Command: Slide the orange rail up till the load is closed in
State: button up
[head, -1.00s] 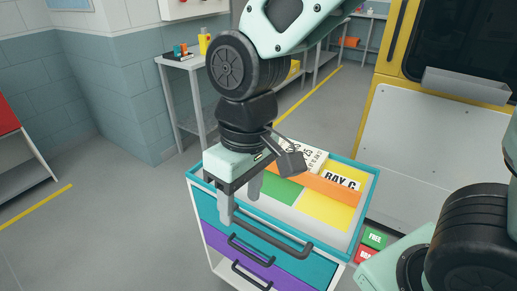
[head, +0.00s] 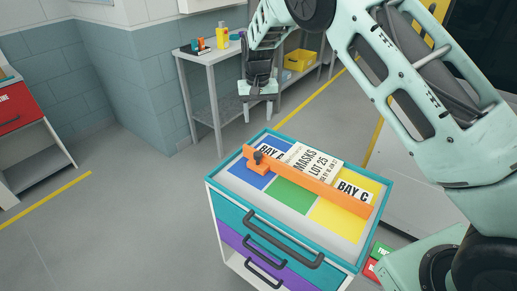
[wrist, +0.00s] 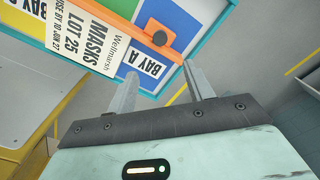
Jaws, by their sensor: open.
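The orange rail (head: 312,184) lies slantwise across the top of a teal-rimmed cart (head: 228,181). A dark knob (head: 258,157) is on its left end; the knob also shows in the wrist view (wrist: 160,38). The load, a white pack printed MASKS LOT 25 (head: 312,162), lies on the far side of the rail, close against it; I cannot tell if they touch. My gripper (head: 258,110) is open and empty, above and beyond the cart's far left corner, apart from the rail. In the wrist view its fingers (wrist: 160,73) point toward the knob end.
Blue, green (head: 292,196) and yellow (head: 338,222) fields mark the cart top, with white BAY A and BAY C (head: 354,191) labels along the far side. Drawer handles (head: 270,238) stick out in front. A grey bench (head: 200,95) stands behind. Floor left of the cart is clear.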

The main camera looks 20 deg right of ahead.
aim_at(258, 153)
notch_tip(258, 153, down, 16)
jog(key=p, duration=0.4)
jog(key=shift+r+p, duration=0.25)
jog(key=shift+p, duration=0.1)
